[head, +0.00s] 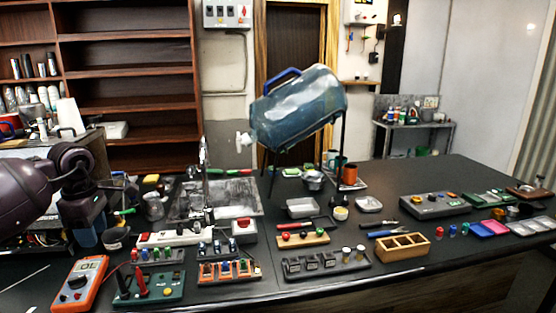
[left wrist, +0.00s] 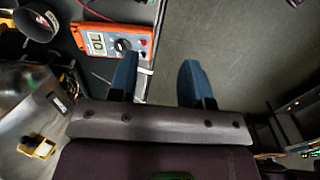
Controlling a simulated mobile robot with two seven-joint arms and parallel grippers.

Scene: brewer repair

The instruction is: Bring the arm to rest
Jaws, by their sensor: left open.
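My left arm comes in from the left edge of the head view, at the left end of the black counter (head: 330,285). My left gripper (head: 88,237) points down there, its blue fingers partly hidden by the wrist. In the left wrist view the two blue fingers of the left gripper (left wrist: 156,75) stand apart with nothing between them. An orange multimeter (head: 81,284) lies near the gripper; it also shows just beyond the left finger in the left wrist view (left wrist: 118,42). My right gripper is not in view.
A tilted blue tank (head: 298,108) stands on thin legs over the counter. A green test board (head: 150,288), a wooden compartment box (head: 402,247), and a grey control box (head: 435,205) crowd the counter. Bare floor (left wrist: 225,45) shows beyond the fingers in the left wrist view.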

